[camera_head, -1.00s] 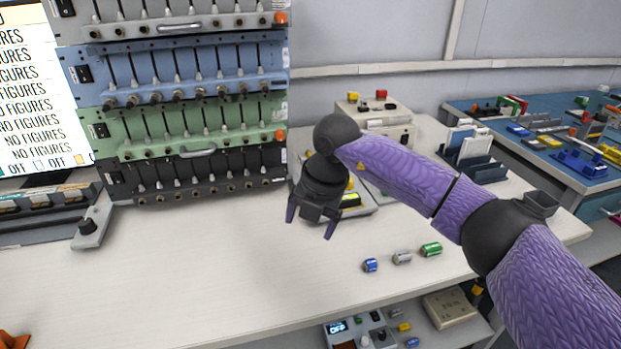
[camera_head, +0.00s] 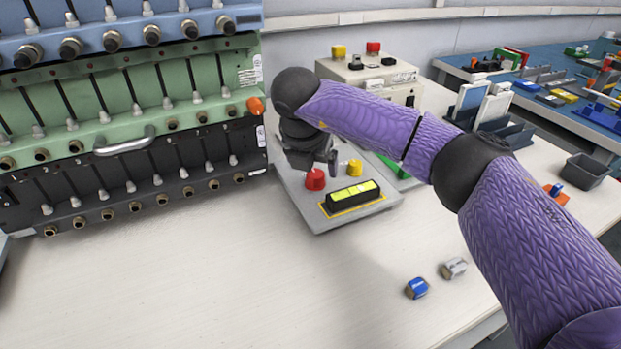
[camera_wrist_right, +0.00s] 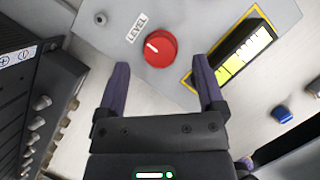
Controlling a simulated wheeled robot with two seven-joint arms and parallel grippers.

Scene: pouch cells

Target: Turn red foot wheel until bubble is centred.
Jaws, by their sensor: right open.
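The red foot wheel (camera_head: 315,179) stands on a grey levelling plate (camera_head: 325,222), and a yellow wheel (camera_head: 354,166) stands behind it to the right. A spirit vial (camera_head: 352,193) with yellow-green liquid lies on the plate in a yellow outline; I cannot tell where its bubble sits. My right gripper (camera_head: 322,160) is just above and behind the red wheel. In the right wrist view the gripper (camera_wrist_right: 162,85) is open and empty, its fingers pointing toward the red wheel (camera_wrist_right: 160,47), which has a white pointer mark and a "LEVEL" label beside it. My left gripper is out of view.
A rack of cell channels (camera_head: 130,130) stands close on the left. A beige box (camera_head: 370,78) with red and yellow knobs is behind. A blue cell (camera_head: 416,288) and a silver cell (camera_head: 453,268) lie at front right. The front left bench is clear.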

